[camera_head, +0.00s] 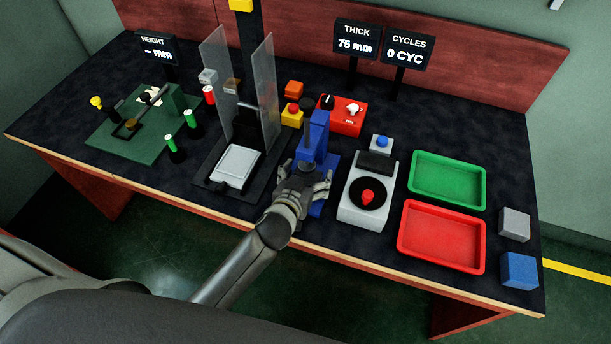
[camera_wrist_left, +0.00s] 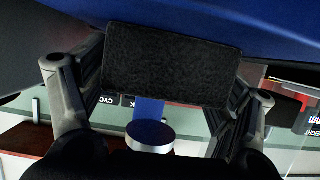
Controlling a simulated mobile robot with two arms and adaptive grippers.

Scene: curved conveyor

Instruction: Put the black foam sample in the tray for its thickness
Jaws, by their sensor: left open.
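My left gripper (camera_head: 305,184) is at the blue thickness gauge (camera_head: 319,130), its fingers spread. In the left wrist view, the black foam sample (camera_wrist_left: 172,65) lies between the open fingers, in front of a blue surface. The gauge's round silver foot (camera_wrist_left: 150,136) shows near it. I cannot tell whether the fingers touch the foam. In the head view the gripper hides the foam. The THICK display (camera_head: 354,43) reads 75 mm. A green tray (camera_head: 448,208) and a red tray (camera_head: 442,268) stand at the right, both empty. My right gripper is not in view.
A grey device with a red knob (camera_head: 367,215) stands between gauge and trays. A clear-walled press (camera_head: 237,165) is close on the left. A grey cube (camera_head: 514,224) and blue cube (camera_head: 519,270) lie right of the trays, near the table edge.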

